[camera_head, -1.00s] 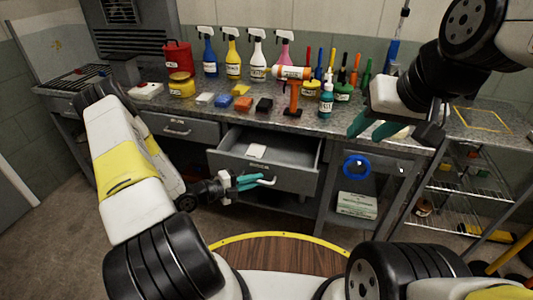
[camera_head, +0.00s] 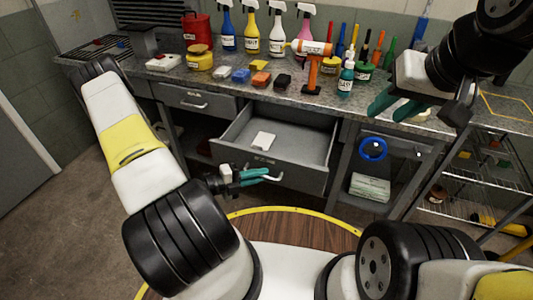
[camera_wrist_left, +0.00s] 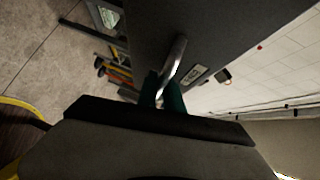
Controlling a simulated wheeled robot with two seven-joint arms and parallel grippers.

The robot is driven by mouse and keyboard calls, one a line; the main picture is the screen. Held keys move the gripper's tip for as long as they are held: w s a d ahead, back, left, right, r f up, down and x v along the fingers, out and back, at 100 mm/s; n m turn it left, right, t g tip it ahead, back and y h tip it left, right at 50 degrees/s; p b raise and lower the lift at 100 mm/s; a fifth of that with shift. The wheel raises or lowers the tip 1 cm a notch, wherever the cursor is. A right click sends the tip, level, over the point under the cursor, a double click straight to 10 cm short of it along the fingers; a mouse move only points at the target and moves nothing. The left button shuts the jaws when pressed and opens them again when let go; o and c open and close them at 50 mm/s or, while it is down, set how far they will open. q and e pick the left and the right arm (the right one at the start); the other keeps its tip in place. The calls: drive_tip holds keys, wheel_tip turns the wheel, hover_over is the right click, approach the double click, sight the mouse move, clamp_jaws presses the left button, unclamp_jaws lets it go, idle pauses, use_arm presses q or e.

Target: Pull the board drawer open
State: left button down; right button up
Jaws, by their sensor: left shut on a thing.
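A second drawer (camera_head: 195,102) to the left is shut. A wire shelf (camera_head: 480,180) stands at the right.

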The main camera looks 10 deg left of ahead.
use_arm(q)
drive_tip(key=c, duration=1.8)
unclamp_jaws()
drive_tip(key=shift+o, duration=0.2)
drive_tip(key=shift+a, duration=0.1)
drive_tip(key=v, duration=0.7)
drive_tip(key=shift+s+a, duration=0.2)
drive_tip(key=shift+a, duration=0.1)
drive_tip(key=shift+r, duration=0.1)
